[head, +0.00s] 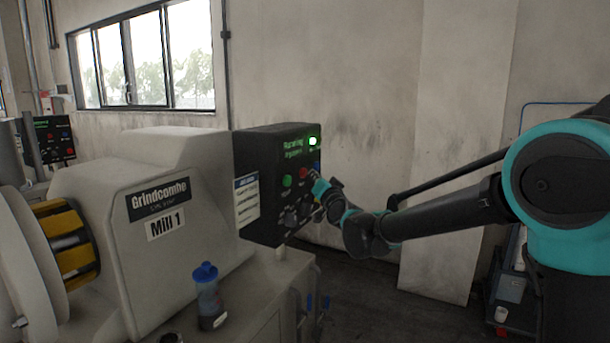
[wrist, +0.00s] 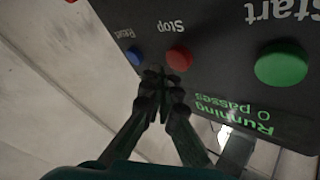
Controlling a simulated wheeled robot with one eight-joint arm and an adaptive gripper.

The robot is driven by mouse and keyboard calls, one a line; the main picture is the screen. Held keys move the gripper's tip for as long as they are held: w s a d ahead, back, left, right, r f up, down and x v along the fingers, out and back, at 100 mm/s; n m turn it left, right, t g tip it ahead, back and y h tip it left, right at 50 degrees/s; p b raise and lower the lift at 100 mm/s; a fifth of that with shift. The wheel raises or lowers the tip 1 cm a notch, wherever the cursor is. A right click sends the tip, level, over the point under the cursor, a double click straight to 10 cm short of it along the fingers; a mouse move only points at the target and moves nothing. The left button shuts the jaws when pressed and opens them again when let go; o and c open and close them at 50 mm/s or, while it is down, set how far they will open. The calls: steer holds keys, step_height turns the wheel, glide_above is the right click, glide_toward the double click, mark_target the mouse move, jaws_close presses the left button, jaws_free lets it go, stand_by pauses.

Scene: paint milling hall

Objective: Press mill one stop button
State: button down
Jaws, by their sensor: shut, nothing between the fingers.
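The Mill 1 control panel (head: 262,160) is a dark box on the right end of the mill (head: 185,205). Its red Stop button (wrist: 180,58) sits between the green Start button (wrist: 281,64) and the blue Reset button (wrist: 134,55); the wrist view shows the panel upside down. In the head view the Stop button (head: 304,173) shows just left of my gripper (head: 318,187). My gripper (wrist: 163,76) is shut and empty, its tips close by the Stop button's edge. I cannot tell whether they touch. The display reads Running, 0 passes, and a green lamp (head: 312,141) is lit.
Another control panel (head: 54,138) stands at the far left.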

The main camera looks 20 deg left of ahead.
steer(key=shift+a, duration=0.35)
steer(key=shift+a, duration=0.5)
stand_by(0.7)
steer(key=shift+d, duration=0.15)
stand_by(0.3)
steer(key=shift+d, duration=0.75)
steer(key=shift+s+d, duration=0.15)
steer(key=shift+d, duration=1.1)
steer(key=shift+s+d, duration=0.1)
steer(key=shift+d, duration=1.15)
